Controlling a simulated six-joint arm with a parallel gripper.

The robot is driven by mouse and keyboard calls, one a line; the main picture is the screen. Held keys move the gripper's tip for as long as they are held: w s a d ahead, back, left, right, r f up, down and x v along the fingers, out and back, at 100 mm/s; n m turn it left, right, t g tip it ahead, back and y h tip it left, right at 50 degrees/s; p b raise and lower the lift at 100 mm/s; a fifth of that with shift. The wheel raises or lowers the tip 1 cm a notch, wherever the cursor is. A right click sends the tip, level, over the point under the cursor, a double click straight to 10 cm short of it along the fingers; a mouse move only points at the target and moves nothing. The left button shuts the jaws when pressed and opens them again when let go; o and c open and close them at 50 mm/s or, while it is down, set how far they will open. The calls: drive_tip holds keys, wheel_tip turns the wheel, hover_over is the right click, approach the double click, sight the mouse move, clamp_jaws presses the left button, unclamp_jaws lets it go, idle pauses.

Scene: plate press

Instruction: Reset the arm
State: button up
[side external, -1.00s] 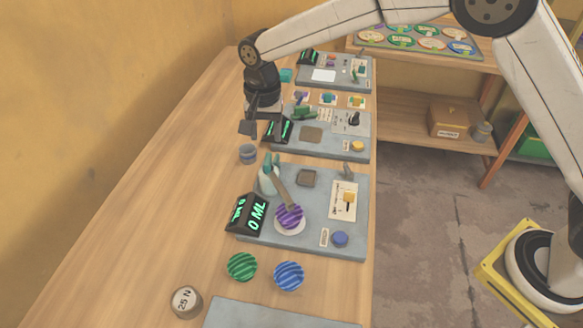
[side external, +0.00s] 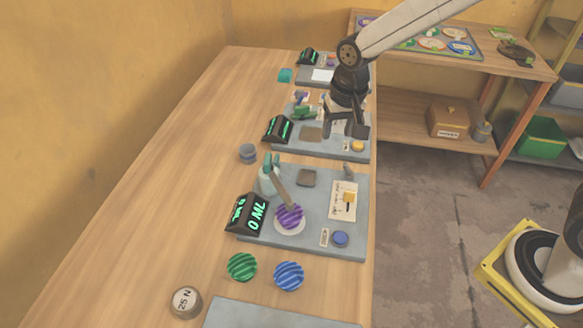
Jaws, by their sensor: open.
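My gripper (side external: 347,122) is open and empty. It hangs over the right side of the middle grey station (side external: 350,148), with my arm reaching in from the upper right. It hides part of that station and of the one behind it. The nearer grey station (side external: 300,235) holds a purple striped ball (side external: 290,217) on a white dish, a black display (side external: 247,214) reading 0 ML, a card (side external: 343,201) and a blue button (side external: 340,239).
Green (side external: 242,267) and blue (side external: 289,276) striped balls and a 25 N weight (side external: 186,302) sit on the table's near part. A small grey cup (side external: 248,153) stands left of the stations. The table's left side is clear. A shelf (side external: 500,62) stands at the right.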

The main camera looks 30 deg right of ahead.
drive_tip(key=s+d+f+n, duration=0.1)
drive_tip(key=s+d+n, duration=0.1)
drive_tip(key=s+d, duration=0.2)
drive_tip(key=s+d+f+n+t, duration=0.1)
drive_tip(key=s+d, duration=0.3)
drive_tip(key=s, duration=0.6)
drive_tip(key=shift+s+d+n, duration=0.15)
drive_tip(key=shift+d+n, duration=0.05)
drive_tip(key=shift+n, duration=0.2)
